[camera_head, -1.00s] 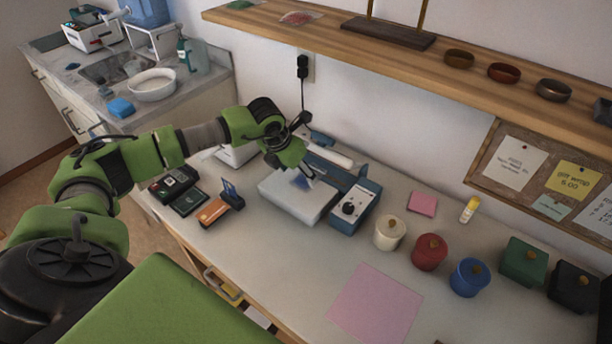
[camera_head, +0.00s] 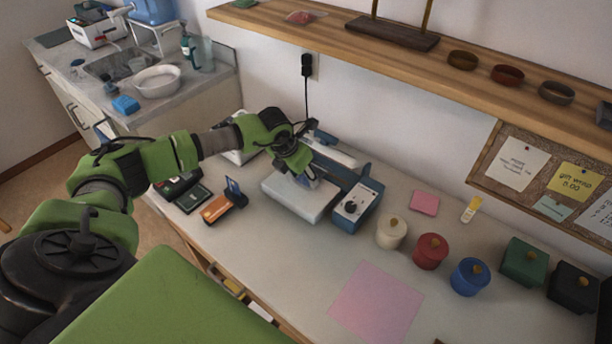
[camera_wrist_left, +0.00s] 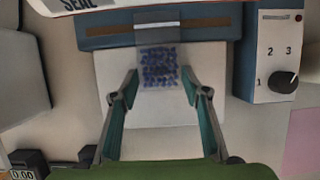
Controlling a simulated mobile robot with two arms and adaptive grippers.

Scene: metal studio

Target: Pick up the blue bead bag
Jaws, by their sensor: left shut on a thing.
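The blue bead bag (camera_wrist_left: 159,68) is a small clear packet of dark blue beads. In the left wrist view it lies over the pale platform (camera_wrist_left: 150,131) of the sealer, at the edge of the sealing bar. My left gripper (camera_wrist_left: 161,84) is shut on the bag, with one finger at each side of it. In the head view the left gripper (camera_head: 306,183) is low over the white platform and hides most of the bag. My right gripper is in neither view.
The blue sealer (camera_head: 354,204) with its dial stands right beside the left gripper. Lidded pots in white (camera_head: 391,232), red (camera_head: 430,251) and blue (camera_head: 469,276) stand to the right. A wooden shelf (camera_head: 400,55) runs above. A pink sheet (camera_head: 376,302) lies in front.

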